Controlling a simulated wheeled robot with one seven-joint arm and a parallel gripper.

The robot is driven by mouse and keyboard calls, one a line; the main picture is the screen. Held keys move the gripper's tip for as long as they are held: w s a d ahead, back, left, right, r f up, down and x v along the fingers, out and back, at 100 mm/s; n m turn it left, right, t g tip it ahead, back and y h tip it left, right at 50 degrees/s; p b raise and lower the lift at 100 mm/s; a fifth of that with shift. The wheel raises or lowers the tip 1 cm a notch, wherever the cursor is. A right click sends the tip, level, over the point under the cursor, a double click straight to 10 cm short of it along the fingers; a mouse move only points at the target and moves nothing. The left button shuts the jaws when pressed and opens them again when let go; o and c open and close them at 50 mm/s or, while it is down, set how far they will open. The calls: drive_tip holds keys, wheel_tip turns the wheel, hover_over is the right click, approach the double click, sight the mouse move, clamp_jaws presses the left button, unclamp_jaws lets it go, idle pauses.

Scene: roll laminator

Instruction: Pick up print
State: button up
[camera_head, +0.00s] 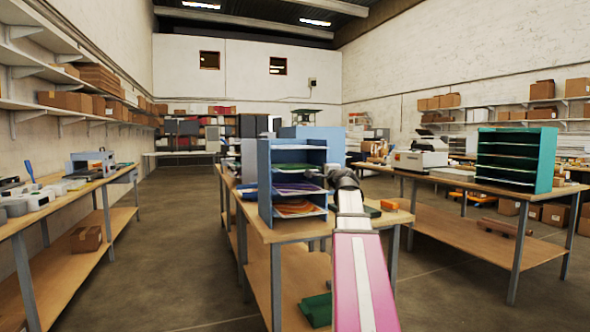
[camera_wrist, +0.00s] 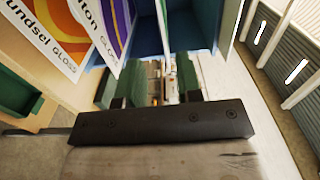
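Several prints lie in the blue sorter (camera_head: 265,186) on the table ahead. An orange and purple print (camera_head: 298,208) lies in a low compartment, and a green and purple print (camera_head: 297,188) lies in the one above. In the wrist view a purple and orange print (camera_wrist: 112,22) and a second print marked GLOSS (camera_wrist: 62,35) jut in from the upper left. My gripper (camera_head: 326,178) is at the sorter's right front edge. In the wrist view its two fingers (camera_wrist: 152,90) stand apart, so it is open. A thin print edge shows above the gap; I cannot tell whether it reaches between the fingers.
A green sorter (camera_head: 546,160) and a pale machine (camera_head: 420,155) stand on the right table. A grey machine (camera_head: 92,163) is on the left bench. A green tray (camera_head: 316,310) sits on the shelf below my arm. Open floor lies left of the middle table.

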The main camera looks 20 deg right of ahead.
drive_tip(key=w, duration=1)
drive_tip(key=shift+w+a+r, duration=0.1)
drive_tip(key=shift+w+r, duration=0.05)
drive_tip(key=shift+w, duration=0.25)
drive_tip(key=shift+s, duration=0.1)
clamp_jaws()
